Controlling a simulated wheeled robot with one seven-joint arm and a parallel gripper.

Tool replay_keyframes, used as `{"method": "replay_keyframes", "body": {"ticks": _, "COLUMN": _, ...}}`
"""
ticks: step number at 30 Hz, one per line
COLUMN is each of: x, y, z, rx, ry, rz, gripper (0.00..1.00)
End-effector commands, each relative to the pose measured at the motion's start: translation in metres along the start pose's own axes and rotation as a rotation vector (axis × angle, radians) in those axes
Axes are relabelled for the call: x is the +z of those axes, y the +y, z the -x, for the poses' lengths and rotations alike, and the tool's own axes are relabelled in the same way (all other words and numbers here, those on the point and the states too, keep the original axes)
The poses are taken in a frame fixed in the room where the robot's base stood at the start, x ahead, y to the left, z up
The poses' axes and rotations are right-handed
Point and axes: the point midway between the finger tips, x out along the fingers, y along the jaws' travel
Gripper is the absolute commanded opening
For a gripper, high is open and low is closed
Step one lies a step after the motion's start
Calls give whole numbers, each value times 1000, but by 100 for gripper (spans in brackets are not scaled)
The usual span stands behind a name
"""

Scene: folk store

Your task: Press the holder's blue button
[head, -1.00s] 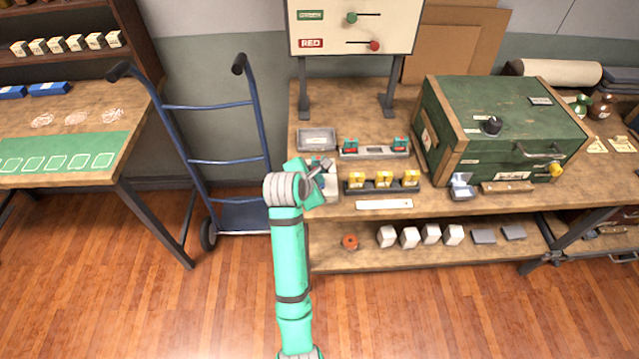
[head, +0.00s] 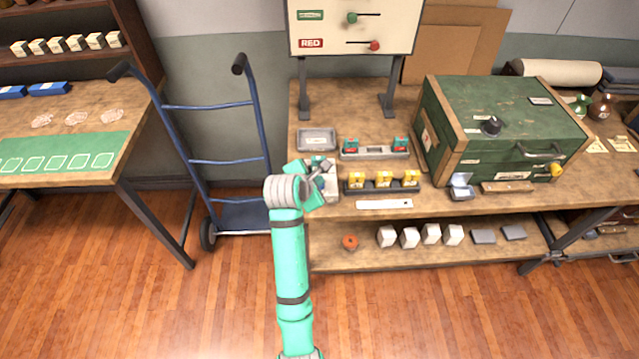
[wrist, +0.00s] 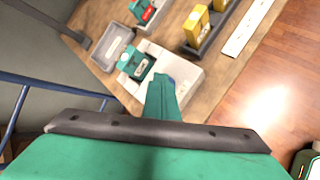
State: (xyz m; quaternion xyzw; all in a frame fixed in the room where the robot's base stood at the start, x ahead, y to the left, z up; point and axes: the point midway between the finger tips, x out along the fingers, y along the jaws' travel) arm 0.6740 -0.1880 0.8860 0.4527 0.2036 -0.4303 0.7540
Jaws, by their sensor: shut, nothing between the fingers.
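The holder (wrist: 187,84) is a pale grey block on the workbench. A teal piece with a white label (wrist: 136,66) sits in its left part in the wrist view. A bit of blue-violet, which may be the blue button (wrist: 173,78), shows right at my gripper's tip and is mostly hidden. My gripper (wrist: 161,80) is shut and empty, its tip over the holder. I cannot tell whether it touches the button. In the head view my gripper (head: 326,170) covers much of the holder (head: 332,186).
A grey tray (head: 318,139) lies behind the holder. A rack with yellow pieces (head: 383,186) stands close on its right, a rack with red-and-teal pieces (head: 374,153) behind that. A white strip (head: 384,204) lies at the front edge. A blue hand truck (head: 215,160) stands left.

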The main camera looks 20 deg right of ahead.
Motion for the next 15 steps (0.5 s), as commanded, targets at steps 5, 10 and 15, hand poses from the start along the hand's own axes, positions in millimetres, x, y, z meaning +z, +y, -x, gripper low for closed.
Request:
{"method": "replay_keyframes", "body": {"ticks": 5, "x": 2, "y": 2, "z": 3, "rx": 0, "ry": 0, "rz": 0, "gripper": 0}}
{"method": "replay_keyframes", "body": {"ticks": 10, "x": 6, "y": 6, "z": 8, "rx": 0, "ry": 0, "rz": 0, "gripper": 0}}
{"method": "replay_keyframes", "body": {"ticks": 15, "x": 9, "y": 9, "z": 12, "rx": -1, "ry": 0, "rz": 0, "gripper": 0}}
